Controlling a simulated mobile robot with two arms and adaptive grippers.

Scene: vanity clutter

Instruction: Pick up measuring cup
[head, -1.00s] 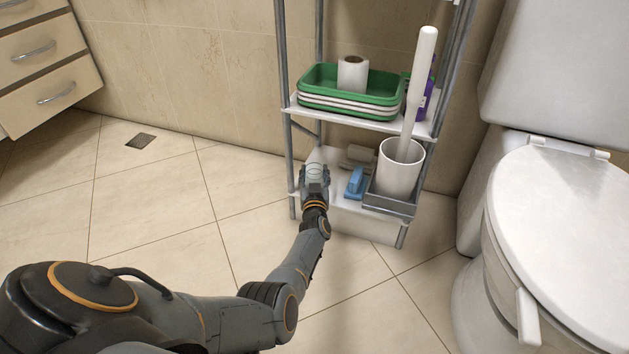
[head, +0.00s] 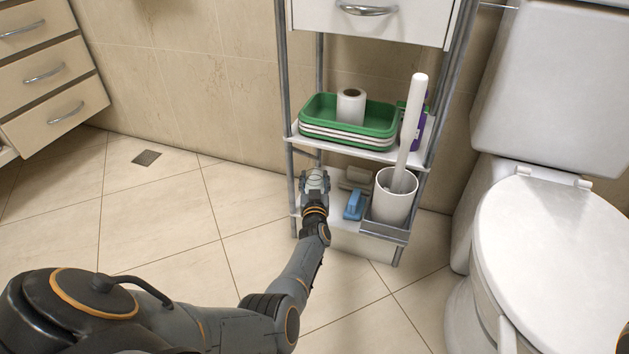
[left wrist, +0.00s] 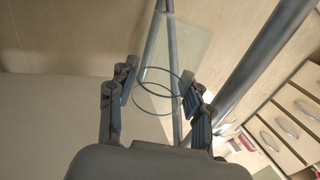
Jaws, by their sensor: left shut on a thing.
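The measuring cup (left wrist: 158,62) is clear glass with thin blue-grey rim lines. In the left wrist view it sits between the two fingers of my left gripper (left wrist: 158,98), which are closed on its sides. In the head view my left gripper (head: 315,178) is at the left side of the rack's lower shelf, and the cup shows only faintly there. The gripper appears slightly above the shelf surface.
On the lower shelf (head: 345,222), a blue brush (head: 354,204) and a white holder (head: 392,203) with a toilet brush stand to the right. Rack posts (head: 291,165) are close beside the gripper. The floor in front is clear.

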